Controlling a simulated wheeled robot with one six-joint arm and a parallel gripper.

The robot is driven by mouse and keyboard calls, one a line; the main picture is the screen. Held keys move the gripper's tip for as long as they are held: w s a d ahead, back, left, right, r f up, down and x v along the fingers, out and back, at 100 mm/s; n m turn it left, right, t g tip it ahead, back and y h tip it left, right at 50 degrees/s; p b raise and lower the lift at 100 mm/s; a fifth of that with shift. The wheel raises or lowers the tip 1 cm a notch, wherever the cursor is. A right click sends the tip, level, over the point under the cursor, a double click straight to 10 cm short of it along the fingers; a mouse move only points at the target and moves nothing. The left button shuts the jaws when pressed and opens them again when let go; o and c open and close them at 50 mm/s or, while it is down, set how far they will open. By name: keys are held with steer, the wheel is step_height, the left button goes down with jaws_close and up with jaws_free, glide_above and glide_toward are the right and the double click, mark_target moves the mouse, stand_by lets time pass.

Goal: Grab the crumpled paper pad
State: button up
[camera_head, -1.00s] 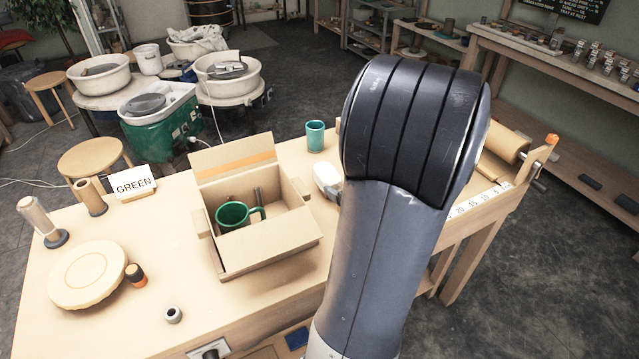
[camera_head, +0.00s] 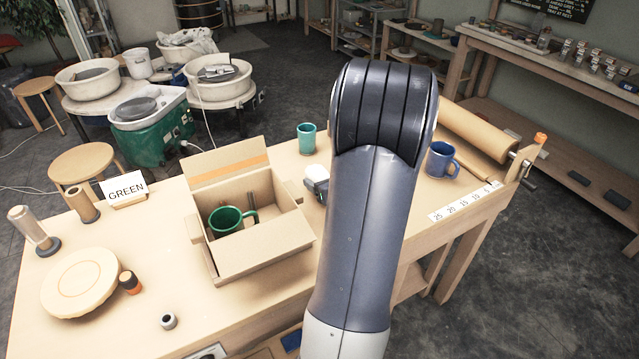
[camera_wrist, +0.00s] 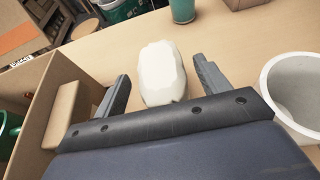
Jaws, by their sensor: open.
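The crumpled paper pad (camera_wrist: 162,72) is a white, rounded, faceted lump lying on the table. In the wrist view it lies between the two fingers of my gripper (camera_wrist: 160,76), with a gap visible on each side. The gripper is open and does not hold it. In the head view part of the pad (camera_head: 317,171) shows just left of my arm, behind the cardboard box's right side. My arm hides most of the gripper there.
A cardboard box (camera_head: 266,244) holding a green mug (camera_head: 228,220) stands left of the pad. A teal cup (camera_head: 306,138) stands behind it. A whitish container (camera_wrist: 296,88) is close on the right in the wrist view. A blue mug (camera_head: 441,160) stands right of my arm.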

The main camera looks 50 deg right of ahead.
steer(key=c, duration=1.1)
